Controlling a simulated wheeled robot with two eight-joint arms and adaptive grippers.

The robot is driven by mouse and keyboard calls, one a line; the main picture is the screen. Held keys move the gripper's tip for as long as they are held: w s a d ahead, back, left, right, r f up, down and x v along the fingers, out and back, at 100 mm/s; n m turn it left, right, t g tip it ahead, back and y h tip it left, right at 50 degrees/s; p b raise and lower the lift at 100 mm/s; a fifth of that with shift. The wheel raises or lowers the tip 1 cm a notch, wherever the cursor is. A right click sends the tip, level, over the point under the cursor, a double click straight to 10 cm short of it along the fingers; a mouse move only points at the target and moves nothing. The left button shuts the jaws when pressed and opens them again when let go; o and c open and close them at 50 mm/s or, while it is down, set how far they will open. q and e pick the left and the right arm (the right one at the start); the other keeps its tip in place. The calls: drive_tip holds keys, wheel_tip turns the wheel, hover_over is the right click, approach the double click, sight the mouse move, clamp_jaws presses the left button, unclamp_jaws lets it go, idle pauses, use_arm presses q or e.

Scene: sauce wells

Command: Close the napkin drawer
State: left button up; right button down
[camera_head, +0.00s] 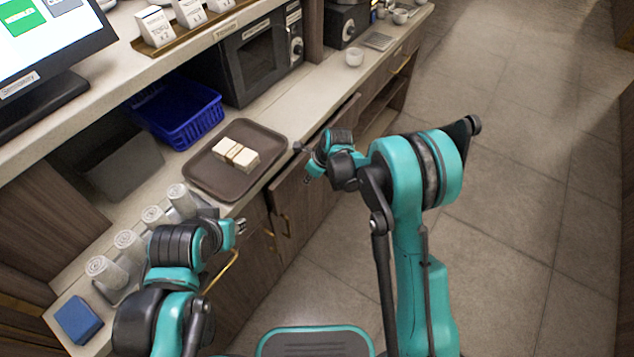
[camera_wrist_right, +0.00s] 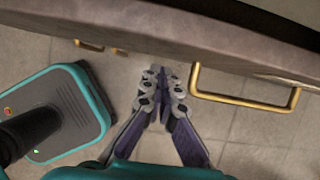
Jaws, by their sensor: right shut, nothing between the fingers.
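A dark wood drawer front (camera_head: 341,119) stands out from the counter in the head view, running behind my right gripper; I take it for the napkin drawer. Its inside is hidden. In the right wrist view a dark wood front edge (camera_wrist_right: 120,34) crosses the top, with a brass bar handle (camera_wrist_right: 245,102) right of the fingers. My right gripper (camera_head: 299,147) is shut and empty beside the front; its fingertips also show in the right wrist view (camera_wrist_right: 161,76), close to the wood. I cannot tell whether they touch. My left gripper (camera_head: 241,227) is near the counter edge; its jaw opening is unclear.
The floor (camera_head: 510,150) at right is clear.

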sight(295, 170)
drive_tip(key=shift+w+a, duration=0.35)
drive_tip(key=shift+a, duration=0.05)
drive_tip(key=w+a, duration=0.1)
drive_tip(key=a, duration=0.1)
drive_tip(key=w+a, duration=0.1)
drive_tip(key=shift+w+a+r, duration=0.1)
drive_tip(key=shift+w+a, duration=0.25)
drive_tip(key=shift+a, duration=0.05)
drive_tip(key=shift+d, duration=0.15)
